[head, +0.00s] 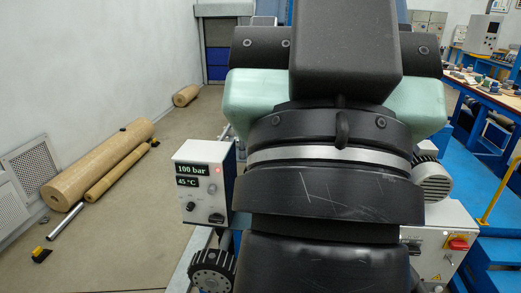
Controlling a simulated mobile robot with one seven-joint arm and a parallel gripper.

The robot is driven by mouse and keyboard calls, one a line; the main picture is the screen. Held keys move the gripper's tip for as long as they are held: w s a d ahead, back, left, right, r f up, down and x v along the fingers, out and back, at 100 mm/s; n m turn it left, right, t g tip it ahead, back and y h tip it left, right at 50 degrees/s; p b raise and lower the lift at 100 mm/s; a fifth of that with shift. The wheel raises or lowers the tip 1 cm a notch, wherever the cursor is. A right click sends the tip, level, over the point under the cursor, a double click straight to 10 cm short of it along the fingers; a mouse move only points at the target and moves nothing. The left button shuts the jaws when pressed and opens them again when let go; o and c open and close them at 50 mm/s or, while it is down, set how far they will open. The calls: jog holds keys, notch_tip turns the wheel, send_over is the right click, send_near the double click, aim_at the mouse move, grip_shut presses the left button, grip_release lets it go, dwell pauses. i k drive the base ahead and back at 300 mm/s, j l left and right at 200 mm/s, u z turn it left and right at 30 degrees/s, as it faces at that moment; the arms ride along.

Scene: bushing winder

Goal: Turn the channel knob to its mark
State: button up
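My own black and pale green arm fills the middle of the head view and hides much of what lies behind it. My gripper is not in view. A white control box (205,182) stands just left of my arm, with displays reading "100 bar" and "45 °C". It bears a small black knob (190,206) at lower left and a larger black knob (216,218) at lower right. I cannot tell whether either is the channel knob, and no mark can be made out.
A second panel (432,262) with a red-and-yellow switch (458,243) is at the lower right. A grey motor (432,182) sits above it. Large brown rolls (100,168) lie by the left wall. The floor (130,235) between them and the box is mostly clear.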

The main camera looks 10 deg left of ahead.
aim_at(190, 206)
jog(key=i+j+u, duration=0.25)
jog(key=u, duration=0.15)
jog(key=i+j+u, duration=0.15)
jog(key=i+u, duration=0.2)
jog(key=i+j+u, duration=0.1)
jog(key=i+u, duration=0.15)
jog(key=u, duration=0.15)
jog(key=i+u, duration=0.1)
jog(key=i, duration=0.8)
